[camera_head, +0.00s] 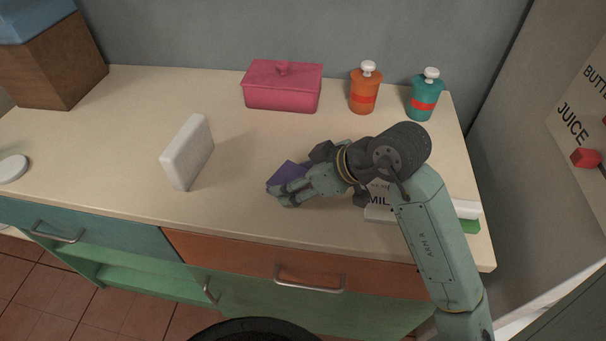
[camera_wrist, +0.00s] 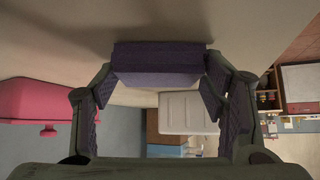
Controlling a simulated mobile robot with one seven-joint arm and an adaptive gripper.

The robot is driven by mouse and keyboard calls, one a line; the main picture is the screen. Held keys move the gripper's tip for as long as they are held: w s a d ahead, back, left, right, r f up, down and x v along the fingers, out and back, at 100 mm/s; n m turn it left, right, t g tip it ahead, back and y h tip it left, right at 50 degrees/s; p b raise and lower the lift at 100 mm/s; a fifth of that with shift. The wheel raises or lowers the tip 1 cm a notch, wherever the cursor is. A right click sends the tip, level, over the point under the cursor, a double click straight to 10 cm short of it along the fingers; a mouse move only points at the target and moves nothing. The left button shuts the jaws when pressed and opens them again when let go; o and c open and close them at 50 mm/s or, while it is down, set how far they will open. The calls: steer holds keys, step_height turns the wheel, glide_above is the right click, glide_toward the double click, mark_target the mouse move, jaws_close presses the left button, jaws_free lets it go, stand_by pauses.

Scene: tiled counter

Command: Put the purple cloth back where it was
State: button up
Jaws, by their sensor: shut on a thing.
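The purple cloth (camera_head: 287,174) is a small folded block at the middle of the counter, partly covered by my gripper (camera_head: 297,177) in the head view. In the wrist view the cloth (camera_wrist: 160,63) spans the space between the two fingertips, and my gripper (camera_wrist: 160,80) is shut on it. The cloth is at or just above the counter top (camera_head: 235,208); I cannot tell whether it touches.
A white upright block (camera_head: 188,153) stands left of my gripper. A pink lidded box (camera_head: 283,87), an orange dispenser (camera_head: 364,90) and a teal dispenser (camera_head: 423,96) stand at the back. A milk carton (camera_head: 380,213) lies under my arm. The counter between block and gripper is clear.

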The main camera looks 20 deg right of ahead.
steer(key=shift+a, duration=0.1)
steer(key=shift+f+b, duration=0.25)
steer(key=shift+b, duration=0.05)
steer(key=o, duration=1.1)
steer(key=shift+r, duration=0.1)
steer(key=shift+r, duration=0.1)
steer(key=shift+r+p, duration=0.2)
steer(key=shift+p, duration=0.15)
steer(key=b+v, duration=0.2)
steer(key=v, duration=1)
steer(key=shift+f, duration=0.1)
